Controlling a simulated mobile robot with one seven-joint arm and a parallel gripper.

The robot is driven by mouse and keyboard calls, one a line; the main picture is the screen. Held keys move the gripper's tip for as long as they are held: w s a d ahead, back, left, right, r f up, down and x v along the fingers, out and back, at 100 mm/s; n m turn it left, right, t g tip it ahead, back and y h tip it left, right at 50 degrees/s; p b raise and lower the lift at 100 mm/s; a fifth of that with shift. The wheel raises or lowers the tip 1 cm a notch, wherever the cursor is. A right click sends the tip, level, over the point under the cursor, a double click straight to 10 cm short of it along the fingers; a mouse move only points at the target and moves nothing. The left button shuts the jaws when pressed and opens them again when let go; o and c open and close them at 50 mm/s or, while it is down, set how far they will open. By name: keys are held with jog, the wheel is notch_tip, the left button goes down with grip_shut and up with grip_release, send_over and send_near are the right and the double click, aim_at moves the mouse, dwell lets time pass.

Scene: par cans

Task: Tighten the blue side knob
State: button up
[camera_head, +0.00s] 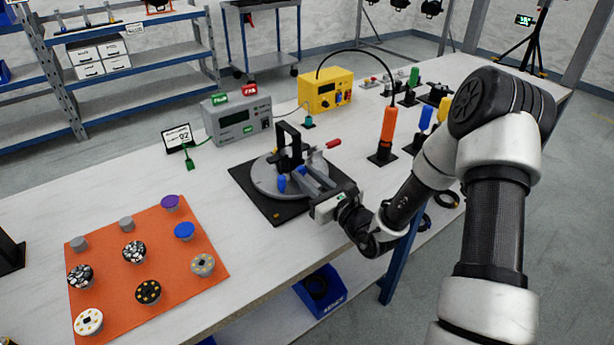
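A dark clamp-like fixture (287,138) stands upright on a round grey plate (262,181), which sits on a black square base (244,176). A blue knob (281,184) shows low on the fixture's near side, and a second small blue patch shows just right of it. A red-tipped handle (333,143) sticks out to the right. My gripper (301,182) reaches in from the lower right, its grey fingers beside the blue parts. The fingertips are small and partly overlap the fixture, so I cannot tell whether they touch or grip the knob.
An orange mat (112,252) with several round pucks lies at left front. A grey meter (237,118) and a yellow box (325,92) stand behind the fixture. An orange cylinder (388,130) and other tools stand at right, near my arm. The bench between mat and fixture is clear.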

jog(key=c, duration=0.4)
jog(key=shift+r+m+p, duration=0.35)
jog(key=shift+m+p, duration=0.55)
jog(key=shift+p, duration=0.3)
jog(key=shift+c, duration=0.2)
jog(key=shift+f+m+p, duration=0.15)
jog(key=shift+m+p, duration=0.8)
jog(key=shift+m, duration=0.25)
jog(key=shift+f+m, duration=0.2)
jog(key=shift+m, duration=0.1)
jog(key=o, duration=1.1)
jog(key=shift+d, duration=0.1)
